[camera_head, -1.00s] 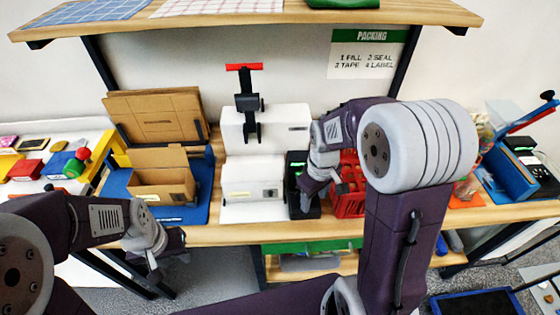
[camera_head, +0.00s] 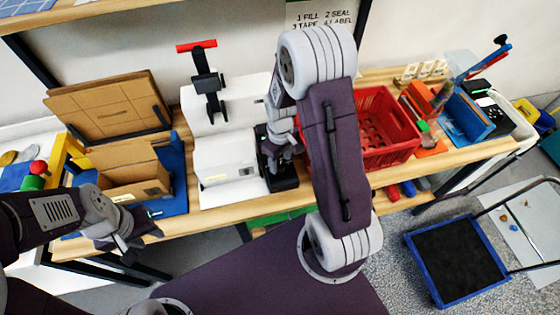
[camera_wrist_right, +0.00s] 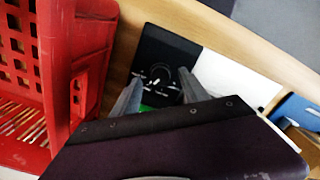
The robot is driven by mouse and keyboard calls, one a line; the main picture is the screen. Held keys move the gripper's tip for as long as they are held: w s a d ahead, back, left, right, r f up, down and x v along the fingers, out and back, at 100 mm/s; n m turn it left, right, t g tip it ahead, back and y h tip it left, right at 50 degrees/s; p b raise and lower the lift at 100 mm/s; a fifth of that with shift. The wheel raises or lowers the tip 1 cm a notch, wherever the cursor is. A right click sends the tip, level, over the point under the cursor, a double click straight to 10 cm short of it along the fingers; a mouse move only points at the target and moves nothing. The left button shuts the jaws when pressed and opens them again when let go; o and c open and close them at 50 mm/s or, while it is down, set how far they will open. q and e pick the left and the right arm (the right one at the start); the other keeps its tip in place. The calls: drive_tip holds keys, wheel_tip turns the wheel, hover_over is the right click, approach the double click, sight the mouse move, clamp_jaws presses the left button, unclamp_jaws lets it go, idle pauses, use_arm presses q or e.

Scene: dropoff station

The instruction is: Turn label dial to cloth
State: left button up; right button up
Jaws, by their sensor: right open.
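The label dial (camera_wrist_right: 160,75) is a black round knob with a light pointer mark, on the face of a black label device (camera_wrist_right: 150,46). Small white markings ring the knob but are too small to read. In the head view the label device (camera_head: 284,180) stands on the bench, right of the white machine, partly hidden by my right gripper (camera_head: 280,165). In the right wrist view my right gripper (camera_wrist_right: 160,98) is open, its two grey fingers on either side of the dial's near side; I cannot tell whether they touch it. My left gripper (camera_head: 132,236) hangs at the bench's front left, apart from everything.
A white machine (camera_head: 228,158) stands left of the device. A red crate (camera_head: 398,150) stands close on its right. An open cardboard box (camera_head: 135,180) is on a blue mat further left. A blue-rimmed cart (camera_head: 420,260) is on the floor at right.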

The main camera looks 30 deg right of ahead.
drive_tip(key=shift+s+f, duration=0.25)
drive_tip(key=shift+f, duration=0.25)
drive_tip(key=shift+w, duration=0.15)
drive_tip(key=c, duration=0.3)
clamp_jaws()
